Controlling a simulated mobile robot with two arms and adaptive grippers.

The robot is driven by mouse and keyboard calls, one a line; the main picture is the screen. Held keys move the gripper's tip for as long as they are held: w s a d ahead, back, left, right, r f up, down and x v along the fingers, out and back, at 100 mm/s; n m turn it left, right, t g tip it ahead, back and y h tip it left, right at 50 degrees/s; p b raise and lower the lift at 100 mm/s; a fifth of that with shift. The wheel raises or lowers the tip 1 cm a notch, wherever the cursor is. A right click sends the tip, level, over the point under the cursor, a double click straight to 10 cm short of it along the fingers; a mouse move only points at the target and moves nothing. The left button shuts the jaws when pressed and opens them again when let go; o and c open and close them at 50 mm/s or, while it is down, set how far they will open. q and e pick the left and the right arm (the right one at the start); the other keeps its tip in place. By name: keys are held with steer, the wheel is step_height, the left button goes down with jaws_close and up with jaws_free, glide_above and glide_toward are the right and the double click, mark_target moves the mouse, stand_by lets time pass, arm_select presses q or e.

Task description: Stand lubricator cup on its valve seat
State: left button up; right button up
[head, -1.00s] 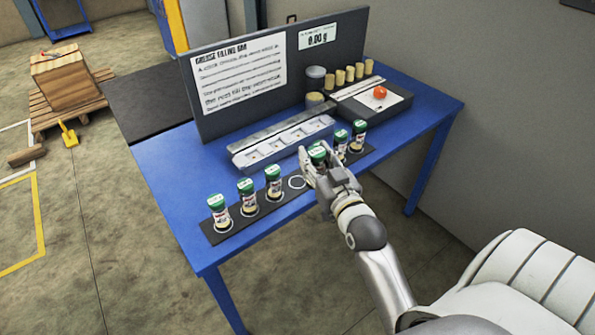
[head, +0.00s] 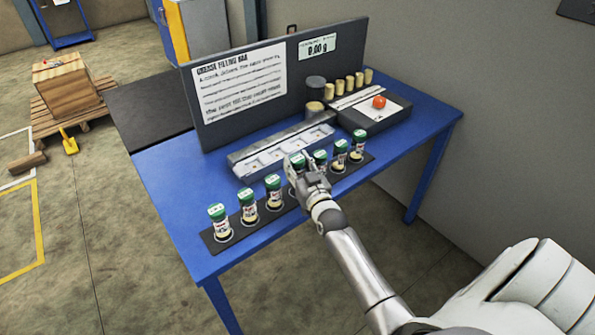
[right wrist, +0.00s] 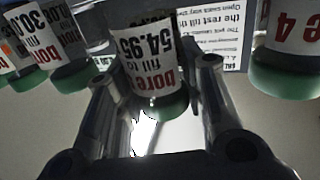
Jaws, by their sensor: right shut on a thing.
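My right gripper (head: 303,171) is shut on a green-capped lubricator cup (head: 297,160) over the middle of the black strip (head: 257,222). In the right wrist view the held cup (right wrist: 148,62) appears inverted between the fingers, with a white label reading "bore", "fill to" and 54.95. The gripper hides its lower part, so I cannot tell whether it touches the strip. Several similar cups stand upright along the strip on both sides. Behind it, a long grey holder (head: 240,168) has several pale square places, possibly the valve seats; they look empty. My left gripper is out of view.
The blue table (head: 172,187) carries a dark upright board with a printed sheet (head: 240,88) and a display reading 0.00 g (head: 317,46). A dark box (head: 385,124) with an orange ball (head: 379,102) and several tan cylinders stand at the back right. Neighbouring cups are close.

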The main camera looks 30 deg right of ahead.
steer(key=shift+f, duration=1.15)
steer(key=shift+f, duration=0.2)
steer(key=o, duration=1.1)
steer(key=shift+c, duration=0.2)
